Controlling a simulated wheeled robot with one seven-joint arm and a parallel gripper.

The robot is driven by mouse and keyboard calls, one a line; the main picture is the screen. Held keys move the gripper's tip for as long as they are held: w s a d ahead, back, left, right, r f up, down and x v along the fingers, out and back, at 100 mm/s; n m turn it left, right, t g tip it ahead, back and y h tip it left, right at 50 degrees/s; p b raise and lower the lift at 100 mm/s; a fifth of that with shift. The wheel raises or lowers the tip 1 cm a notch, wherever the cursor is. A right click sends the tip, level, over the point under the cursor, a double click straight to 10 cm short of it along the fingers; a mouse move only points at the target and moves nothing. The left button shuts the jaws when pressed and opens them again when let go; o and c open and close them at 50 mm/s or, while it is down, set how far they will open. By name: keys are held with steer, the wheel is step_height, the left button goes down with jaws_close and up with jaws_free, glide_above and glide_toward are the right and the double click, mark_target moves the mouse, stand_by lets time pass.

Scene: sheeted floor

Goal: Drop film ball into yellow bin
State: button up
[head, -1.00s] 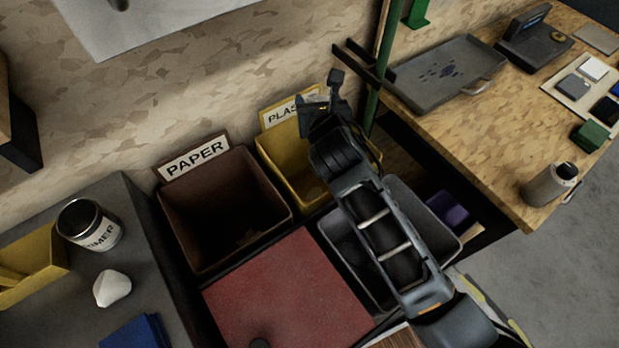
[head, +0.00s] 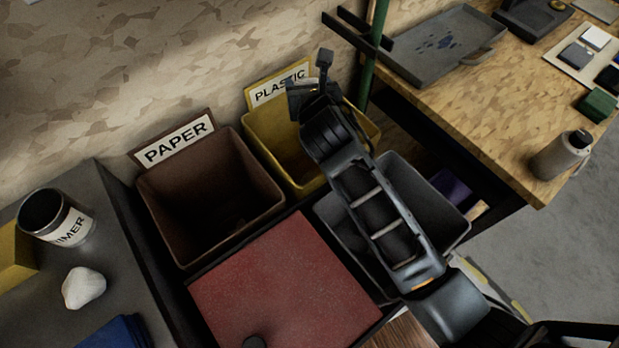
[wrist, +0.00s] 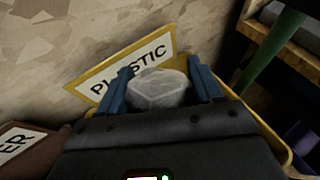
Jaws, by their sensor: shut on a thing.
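The yellow bin (head: 277,152) labelled PLASTIC stands against the wall, to the right of the brown PAPER bin. It also shows in the wrist view (wrist: 268,128). My gripper (head: 308,88) is over the yellow bin, near its sign at the back. In the wrist view my gripper (wrist: 160,88) is shut on the film ball (wrist: 158,90), a pale, translucent, crumpled lump between the two blue fingers. The ball lies in front of the PLASTIC sign in that view. In the head view my gripper and arm hide the ball and part of the bin.
The brown PAPER bin (head: 153,208) is left of the yellow bin. A grey bin (head: 440,190) is partly behind my arm. A red lid (head: 285,285) lies in front. A green post (head: 377,50) and workbench (head: 520,110) are to the right. A primer can (head: 55,218) stands on the left surface.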

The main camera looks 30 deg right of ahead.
steer(key=o, duration=1.1)
steer(key=shift+v, duration=3.95)
steer(key=shift+f, duration=0.1)
